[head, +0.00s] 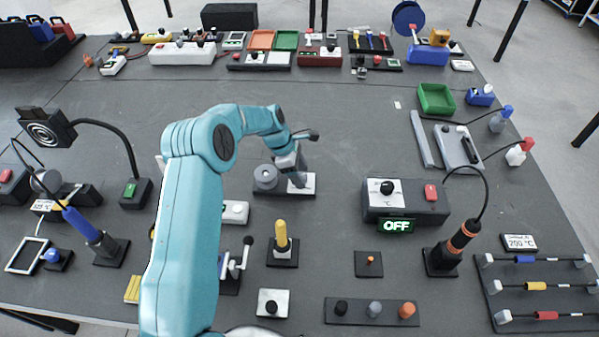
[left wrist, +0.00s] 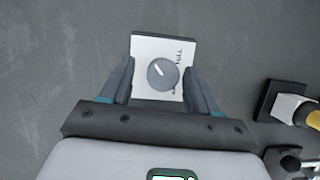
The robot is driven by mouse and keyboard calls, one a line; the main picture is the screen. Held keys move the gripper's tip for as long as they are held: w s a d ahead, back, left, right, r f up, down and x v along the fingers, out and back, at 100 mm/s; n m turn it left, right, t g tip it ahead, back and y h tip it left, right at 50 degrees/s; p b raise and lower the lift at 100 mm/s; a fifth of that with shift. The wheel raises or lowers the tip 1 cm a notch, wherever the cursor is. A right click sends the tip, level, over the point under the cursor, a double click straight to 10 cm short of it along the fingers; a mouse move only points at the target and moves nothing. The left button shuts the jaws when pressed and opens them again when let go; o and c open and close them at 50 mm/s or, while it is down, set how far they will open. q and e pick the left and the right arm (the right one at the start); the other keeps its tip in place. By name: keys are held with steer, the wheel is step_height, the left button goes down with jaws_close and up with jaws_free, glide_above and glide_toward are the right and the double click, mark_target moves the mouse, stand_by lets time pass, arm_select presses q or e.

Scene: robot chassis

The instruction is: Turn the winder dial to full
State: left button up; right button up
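The winder dial (left wrist: 162,74) is a round grey knob with a white pointer line, on a white plate (left wrist: 148,47) with a dark far edge. Part of the lettering, seemingly "FULL", shows along the plate's right side in the left wrist view. The pointer sits near the knob's upper-left part. My left gripper (left wrist: 159,72) is open, one finger on each side of the dial, with gaps to the knob. In the head view my left gripper (head: 296,180) is low over the white plate (head: 307,187) and hides the dial. My right gripper is not seen.
A grey stepped cylinder (head: 265,178) stands just left of the plate. A yellow-handled post (head: 281,240) is in front of it. A box with a black knob and OFF display (head: 395,226) stands to the right. Bare table lies behind the plate.

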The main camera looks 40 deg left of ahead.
arm_select(q)
steer(key=shift+s+d+r, duration=0.1)
steer(key=shift+s+r, duration=0.05)
steer(key=shift+r, duration=0.05)
steer(key=c, duration=0.9)
steer(key=shift+o, duration=0.2)
steer(key=shift+m, duration=0.3)
steer(key=shift+m+b, duration=0.3)
steer(key=shift+w+m+g+h+b, duration=0.2)
steer(key=shift+m+g+h+b, duration=0.3)
steer(key=shift+m, duration=0.7)
steer(key=shift+m+g, duration=0.6)
steer(key=shift+m, duration=0.6)
steer(key=shift+w+m+g+y, duration=0.1)
steer(key=shift+m+g+y, duration=0.3)
steer(key=shift+m, duration=1.2)
steer(key=shift+r, duration=0.1)
